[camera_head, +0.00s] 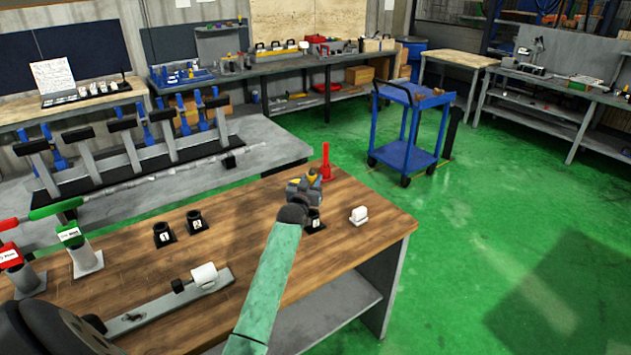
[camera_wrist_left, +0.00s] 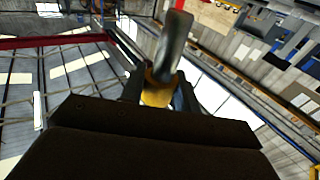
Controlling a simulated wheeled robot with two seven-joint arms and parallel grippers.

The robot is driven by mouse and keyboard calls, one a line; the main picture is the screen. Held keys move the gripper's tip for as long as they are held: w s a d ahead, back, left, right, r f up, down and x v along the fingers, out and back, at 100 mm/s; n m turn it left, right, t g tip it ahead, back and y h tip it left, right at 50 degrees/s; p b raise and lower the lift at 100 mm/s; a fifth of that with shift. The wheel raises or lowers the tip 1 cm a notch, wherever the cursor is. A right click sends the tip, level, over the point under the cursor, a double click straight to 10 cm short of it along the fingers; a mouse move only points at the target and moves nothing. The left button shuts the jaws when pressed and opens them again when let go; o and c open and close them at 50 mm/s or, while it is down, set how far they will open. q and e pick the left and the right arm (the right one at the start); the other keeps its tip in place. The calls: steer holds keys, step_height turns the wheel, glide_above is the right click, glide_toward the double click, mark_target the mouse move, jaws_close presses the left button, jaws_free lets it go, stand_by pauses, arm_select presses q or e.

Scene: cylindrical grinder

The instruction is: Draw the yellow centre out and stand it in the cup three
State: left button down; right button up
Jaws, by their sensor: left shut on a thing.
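My left gripper (camera_head: 306,183) is above the wooden bench near its far right part, with its arm coming up from the bottom. It is shut on the yellow centre (camera_head: 313,175). In the left wrist view the yellow centre's yellow collar (camera_wrist_left: 157,92) sits between the fingers, and its grey rounded end (camera_wrist_left: 174,45) sticks out beyond them. Cup three (camera_head: 317,224), black with a label 3, stands on the bench just below the gripper and is partly hidden by the wrist. I cannot tell whether the centre touches the cup. My right gripper is not in view.
Black cups one (camera_head: 163,234) and two (camera_head: 196,221) stand to the left on the bench (camera_head: 255,225). A white block (camera_head: 359,215) lies right of cup three. Red (camera_head: 12,258) and green (camera_head: 70,235) holders stand at the left.

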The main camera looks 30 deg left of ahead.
arm_select(q)
steer(key=shift+r, duration=0.1)
steer(key=shift+f, duration=0.3)
steer(key=shift+f+b, duration=0.45)
steer(key=shift+f, duration=0.4)
steer(key=shift+f+b, duration=0.3)
steer(key=shift+f, duration=0.6)
steer(key=shift+f+b, duration=0.6)
steer(key=shift+f, duration=0.3)
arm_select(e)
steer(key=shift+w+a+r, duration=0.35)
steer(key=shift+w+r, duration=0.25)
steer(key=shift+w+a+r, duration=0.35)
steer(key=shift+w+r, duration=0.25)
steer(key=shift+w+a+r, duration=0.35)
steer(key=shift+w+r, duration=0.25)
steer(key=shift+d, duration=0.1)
